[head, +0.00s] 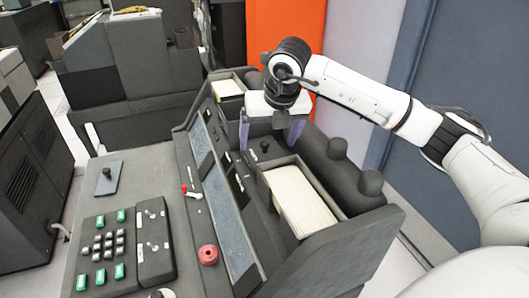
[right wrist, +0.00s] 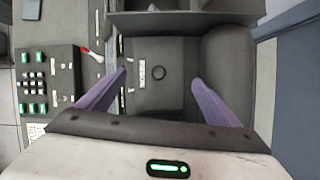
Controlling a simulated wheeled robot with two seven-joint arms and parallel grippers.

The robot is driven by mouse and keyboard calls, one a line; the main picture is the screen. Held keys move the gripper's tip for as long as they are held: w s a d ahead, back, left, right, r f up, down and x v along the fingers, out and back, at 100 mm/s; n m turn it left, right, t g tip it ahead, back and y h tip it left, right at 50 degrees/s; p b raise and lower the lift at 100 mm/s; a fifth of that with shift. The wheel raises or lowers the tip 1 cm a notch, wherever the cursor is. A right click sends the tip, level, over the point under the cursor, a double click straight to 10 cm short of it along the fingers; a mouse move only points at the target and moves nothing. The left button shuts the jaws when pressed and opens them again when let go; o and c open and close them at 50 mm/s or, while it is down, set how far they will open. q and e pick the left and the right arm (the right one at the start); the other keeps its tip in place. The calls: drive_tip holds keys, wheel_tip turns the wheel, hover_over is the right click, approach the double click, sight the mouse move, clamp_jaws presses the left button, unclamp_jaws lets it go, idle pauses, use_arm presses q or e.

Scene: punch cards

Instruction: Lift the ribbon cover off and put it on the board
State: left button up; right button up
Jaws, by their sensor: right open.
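The ribbon cover (head: 258,158) looks like a dark grey plate with a round black knob, set in the machine between two card trays. In the right wrist view the cover (right wrist: 150,95) and its knob lie between my fingertips. My right gripper (head: 270,135) is open above the cover, one purple finger on each side of the knob. It also shows in the right wrist view (right wrist: 159,78), empty. I cannot tell whether the fingertips touch the cover. A flat blue-grey board (head: 112,185) with a small dark knob-like piece lies on the desk at left. My left gripper is out of view.
A tray of cream cards (head: 300,200) stands in front of the cover, and a smaller card stack (head: 228,88) behind it. Dark rollers (head: 340,172) run along the right. A red-tipped lever (head: 190,191), red knob (head: 208,255) and keypad (head: 103,245) lie left.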

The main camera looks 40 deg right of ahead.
drive_tip(key=shift+x, duration=1.5)
drive_tip(key=shift+w+r, duration=0.1)
drive_tip(key=shift+w, duration=0.05)
drive_tip(key=c, duration=0.8)
drive_tip(key=shift+c, duration=0.4)
wheel_tip(320, 180, up, 17)
wheel_tip(320, 180, up, 5)
drive_tip(key=p, duration=0.3)
hover_over(266, 144)
